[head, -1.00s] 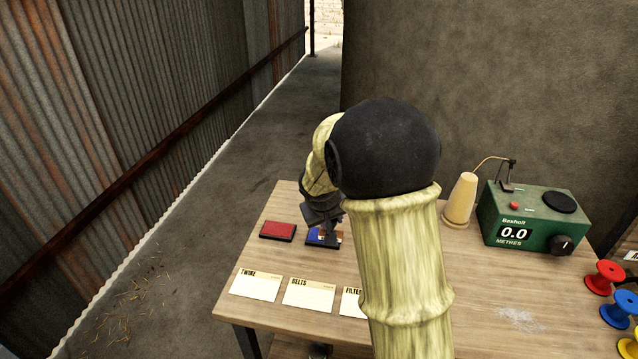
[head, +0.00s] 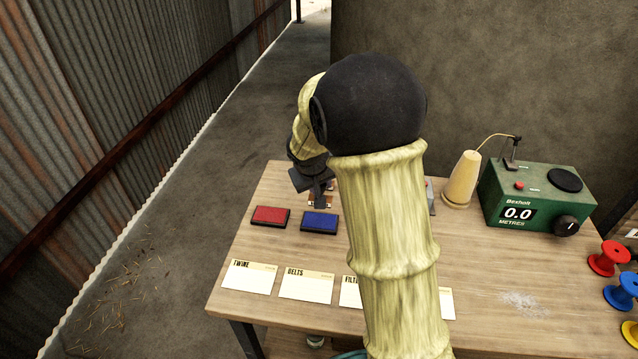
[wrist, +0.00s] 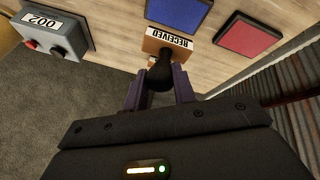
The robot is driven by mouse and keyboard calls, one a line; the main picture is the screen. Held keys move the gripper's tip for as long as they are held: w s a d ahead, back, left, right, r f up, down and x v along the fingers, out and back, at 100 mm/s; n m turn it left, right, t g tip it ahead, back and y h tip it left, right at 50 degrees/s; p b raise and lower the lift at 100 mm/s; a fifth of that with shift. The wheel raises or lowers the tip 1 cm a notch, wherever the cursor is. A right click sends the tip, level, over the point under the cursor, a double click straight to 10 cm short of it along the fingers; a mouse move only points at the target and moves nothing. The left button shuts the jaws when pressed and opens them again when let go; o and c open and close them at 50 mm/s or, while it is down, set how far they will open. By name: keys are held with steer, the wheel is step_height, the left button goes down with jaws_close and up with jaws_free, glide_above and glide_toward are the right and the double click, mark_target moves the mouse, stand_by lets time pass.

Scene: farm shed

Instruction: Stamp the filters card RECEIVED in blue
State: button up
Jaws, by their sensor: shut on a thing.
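My gripper (head: 319,186) is shut on the handle of a wooden stamp (wrist: 151,44) labelled RECEIVED; the jaws (wrist: 160,88) show around its dark handle in the wrist view. In the head view the stamp is just behind the blue ink pad (head: 320,222), partly hidden by the gripper. The blue pad also shows beside the stamp in the wrist view (wrist: 179,12). I cannot tell how high the stamp is above the table. The filters card (head: 350,291) lies at the table's front, right of the belts card (head: 306,287), mostly hidden behind my arm.
A red ink pad (head: 270,216) lies left of the blue one. The twine card (head: 249,278) is front left; another card (head: 446,304) peeks out right of my arm. A grey box (wrist: 53,32) labelled 002, a cream cone (head: 462,179) and a green metre box (head: 535,204) stand on the table.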

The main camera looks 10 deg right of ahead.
steer(key=shift+f+b, duration=2.15)
steer(key=shift+f, duration=0.7)
steer(key=shift+f+b, duration=0.6)
steer(key=shift+b, duration=0.05)
stand_by(0.6)
steer(key=shift+r+p, duration=2.75)
steer(key=shift+r, duration=0.85)
steer(key=shift+r, duration=0.1)
